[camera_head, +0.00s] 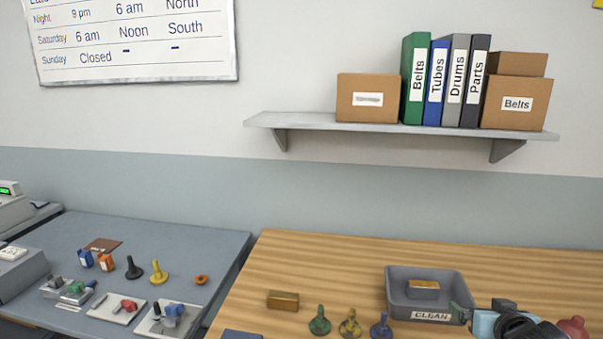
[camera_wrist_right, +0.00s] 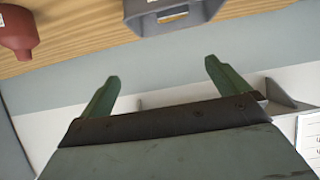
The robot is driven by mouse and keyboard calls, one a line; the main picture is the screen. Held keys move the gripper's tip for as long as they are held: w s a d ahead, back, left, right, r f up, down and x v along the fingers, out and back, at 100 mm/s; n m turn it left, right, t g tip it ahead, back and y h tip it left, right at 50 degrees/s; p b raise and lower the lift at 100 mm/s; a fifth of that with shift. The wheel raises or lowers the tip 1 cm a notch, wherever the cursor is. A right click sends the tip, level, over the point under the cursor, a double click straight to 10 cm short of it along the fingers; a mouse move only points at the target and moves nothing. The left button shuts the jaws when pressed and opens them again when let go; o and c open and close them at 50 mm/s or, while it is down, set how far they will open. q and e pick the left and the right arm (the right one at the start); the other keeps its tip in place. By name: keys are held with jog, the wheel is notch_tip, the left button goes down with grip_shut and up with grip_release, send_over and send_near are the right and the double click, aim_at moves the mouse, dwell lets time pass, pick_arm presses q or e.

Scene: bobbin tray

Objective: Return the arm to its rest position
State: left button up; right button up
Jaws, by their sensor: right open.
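My right gripper (camera_wrist_right: 162,72) is open in the right wrist view. Its two green fingers stand apart with nothing between them. In the head view, part of this gripper and my dark arm show at the lower right, beside the grey tray (camera_head: 396,304) labelled CLEAN. A brass-coloured block (camera_head: 424,289) lies inside the tray. In the wrist view the tray (camera_wrist_right: 150,22) is at the top edge, apart from the fingertips in the picture. My left gripper is not in view.
On the wooden table, a second brass block (camera_head: 283,300) and green (camera_head: 319,321), yellow (camera_head: 350,323) and blue (camera_head: 381,326) bobbin-like pieces stand left of the tray. A red funnel-shaped object (camera_wrist_right: 18,35) is nearby. A shelf (camera_head: 400,128) hangs above. A grey table (camera_head: 190,245) holds small parts.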

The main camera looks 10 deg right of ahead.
jog(key=s+a+f+n+g+y, duration=0.2)
jog(key=s+a+f+g, duration=0.1)
jog(key=s+a+f, duration=0.5)
jog(key=s+a+f+n+g+y, duration=0.25)
jog(key=s+a+g, duration=0.25)
jog(key=s+a, duration=1.15)
jog(key=s+d+f+n+g+b, duration=0.1)
jog(key=s+f+b, duration=0.15)
jog(key=f, duration=1.15)
jog(key=s+f+b, duration=0.1)
jog(key=f+b, duration=0.2)
jog(key=f, duration=1.1)
pick_arm(q)
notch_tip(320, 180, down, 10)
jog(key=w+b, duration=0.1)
jog(key=b, duration=0.3)
jog(key=shift+b, duration=0.35)
pick_arm(e)
jog(key=s+d+f, duration=0.1)
jog(key=s+f, duration=0.7)
jog(key=f, duration=0.2)
jog(key=s+d+f+g, duration=0.1)
jog(key=s+d+f, duration=0.1)
jog(key=s+f, duration=0.6)
notch_tip(320, 180, down, 3)
jog(key=shift+f+g+h, duration=0.1)
jog(key=shift+g+h, duration=0.2)
jog(key=shift+h, duration=0.05)
jog(key=shift+n, duration=0.25)
